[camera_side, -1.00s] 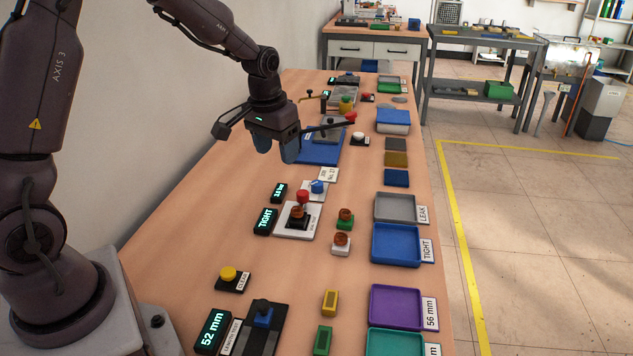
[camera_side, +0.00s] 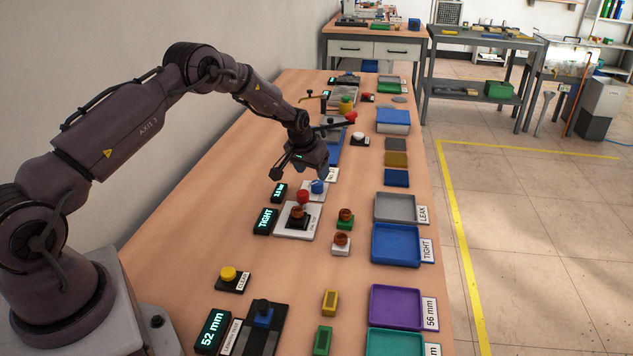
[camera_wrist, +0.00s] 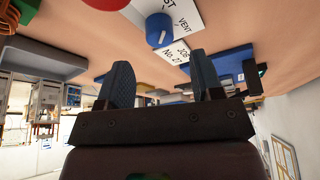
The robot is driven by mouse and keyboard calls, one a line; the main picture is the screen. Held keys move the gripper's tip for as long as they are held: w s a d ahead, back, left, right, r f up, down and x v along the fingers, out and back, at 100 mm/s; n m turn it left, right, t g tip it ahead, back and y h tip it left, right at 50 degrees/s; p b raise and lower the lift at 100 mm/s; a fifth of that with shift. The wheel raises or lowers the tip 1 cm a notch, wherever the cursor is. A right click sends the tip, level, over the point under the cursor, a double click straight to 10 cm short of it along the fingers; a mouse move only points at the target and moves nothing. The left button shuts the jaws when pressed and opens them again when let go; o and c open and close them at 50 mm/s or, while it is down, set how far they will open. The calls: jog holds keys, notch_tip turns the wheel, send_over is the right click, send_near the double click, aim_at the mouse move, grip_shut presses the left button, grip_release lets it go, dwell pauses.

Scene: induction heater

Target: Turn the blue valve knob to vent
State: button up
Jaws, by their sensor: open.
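The blue valve knob (camera_side: 318,187) stands on a white label plate (camera_side: 309,196) on the wooden bench. In the wrist view the knob (camera_wrist: 159,30) carries a white pointer line, and its plate (camera_wrist: 186,16) reads "VENT" on one side, with a partly cut-off word ending in "ST" on the other. The pointer's exact setting is hard to tell. My gripper (camera_side: 322,173) is just above and behind the knob in the side view. In the wrist view its two dark fingers (camera_wrist: 160,85) are apart, with nothing between them and the knob beyond their tips.
A red knob (camera_side: 303,196) sits close to the blue one, by a white fixture (camera_side: 283,221) holding an orange-brown part. A display (camera_side: 265,220) reads "TIGHT". Blue (camera_side: 425,258) and grey (camera_side: 376,207) trays stand to the right.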

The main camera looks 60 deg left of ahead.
aim_at(317, 183)
jog(key=shift+x, duration=2.75)
jog(key=c, duration=0.9)
